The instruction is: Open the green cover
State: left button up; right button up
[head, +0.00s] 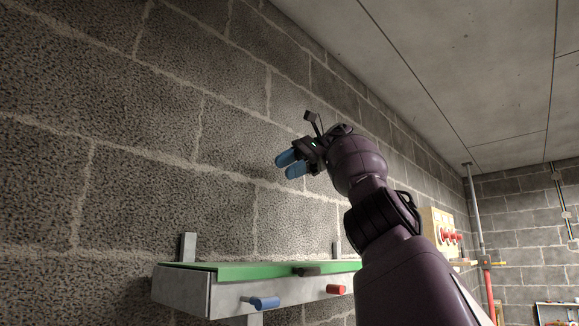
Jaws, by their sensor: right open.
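The green cover (235,270) lies flat along the top of a grey box (185,288) against the block wall, at the bottom of the head view. A dark piece (312,270) sits on the cover's front edge; my right arm hides the right end of the box. My right gripper (285,167) has blue fingertips and is open and empty. It is raised well above the cover, in front of the wall, touching nothing. My left gripper is not in view.
A blue peg (265,303) and a red peg (336,289) stick out of the box front. A grey upright (188,247) stands behind the cover's left part. At far right are a panel with red parts (448,237) and a pipe (473,205). Space above the cover is clear.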

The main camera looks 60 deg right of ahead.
aim_at(232, 270)
jog(key=k, duration=1)
